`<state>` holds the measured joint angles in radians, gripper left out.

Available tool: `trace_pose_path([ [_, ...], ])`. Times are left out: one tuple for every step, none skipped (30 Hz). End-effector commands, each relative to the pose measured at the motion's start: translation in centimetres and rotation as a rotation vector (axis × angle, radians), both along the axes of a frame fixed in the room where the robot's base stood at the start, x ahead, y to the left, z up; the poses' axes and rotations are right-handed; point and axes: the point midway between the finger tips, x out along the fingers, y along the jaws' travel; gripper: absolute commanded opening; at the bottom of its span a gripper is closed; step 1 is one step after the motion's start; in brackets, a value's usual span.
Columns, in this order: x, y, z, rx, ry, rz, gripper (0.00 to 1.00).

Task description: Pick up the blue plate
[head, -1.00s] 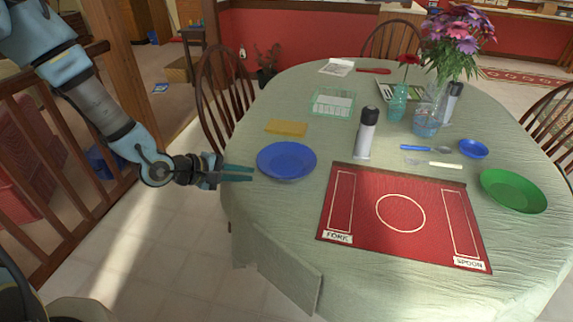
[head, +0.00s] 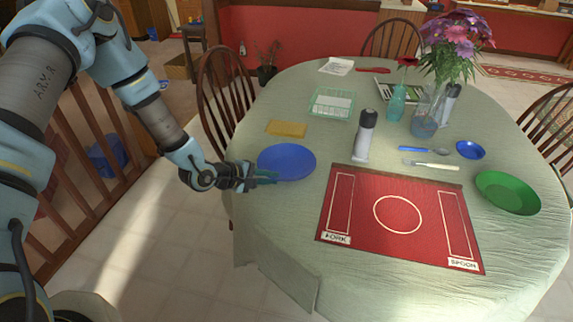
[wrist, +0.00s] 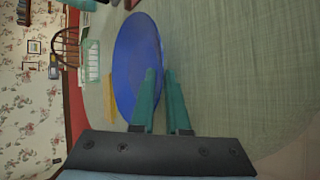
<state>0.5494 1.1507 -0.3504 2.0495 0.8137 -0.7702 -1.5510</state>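The blue plate (head: 290,161) lies on the table near its left edge. It also shows in the wrist view (wrist: 138,60) beyond my fingers. My gripper (head: 268,178) is at the plate's near left rim, with its teal fingers pointing right. In the wrist view my gripper (wrist: 161,74) has its two fingers apart with a narrow gap. The left finger overlaps the plate and the plate's right rim lines up with the gap. I cannot tell whether a finger touches the plate.
The table (head: 262,225) has a green cloth. A yellow sponge (head: 287,128) and a green basket (head: 332,103) lie behind the plate. A red placemat (head: 400,205) lies in front right. A chair (head: 222,90) stands behind left.

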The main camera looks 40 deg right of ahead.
Motion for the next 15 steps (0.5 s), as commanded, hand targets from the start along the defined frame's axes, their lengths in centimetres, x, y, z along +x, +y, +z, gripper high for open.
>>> trace_pose_path([
  [-0.01, 0.0, 0.0, 0.0, 0.0, 0.0, 0.13],
  [-0.01, 0.01, 0.01, 0.0, 0.0, 0.0, 0.1],
  [-0.01, 0.01, 0.01, 0.0, 0.0, 0.0, 0.05],
  [-0.02, 0.01, 0.01, 0.0, 0.0, 0.0, 0.02],
  [-0.02, 0.01, 0.01, 0.0, 0.0, 0.0, 0.0],
  [-0.02, 0.02, 0.01, 0.0, 0.0, 0.0, 0.0],
  [-0.02, 0.02, 0.01, 0.0, 0.001, -0.001, 0.0],
  [-0.02, 0.02, 0.01, 0.0, 0.001, -0.001, 0.0],
  [-0.03, 0.03, 0.0, 0.0, 0.001, -0.001, 0.0],
  [-0.03, 0.03, 0.0, 0.0, 0.001, -0.001, 0.0],
  [-0.03, 0.04, 0.0, 0.001, 0.001, -0.001, 0.0],
  [-0.04, 0.04, 0.0, 0.001, 0.001, -0.001, 0.0],
  [-0.04, 0.04, 0.0, 0.001, 0.001, -0.001, 0.0],
  [-0.04, 0.05, -0.01, 0.001, 0.001, -0.001, 0.0],
  [-0.04, 0.05, -0.01, 0.001, 0.001, -0.001, 0.0],
])
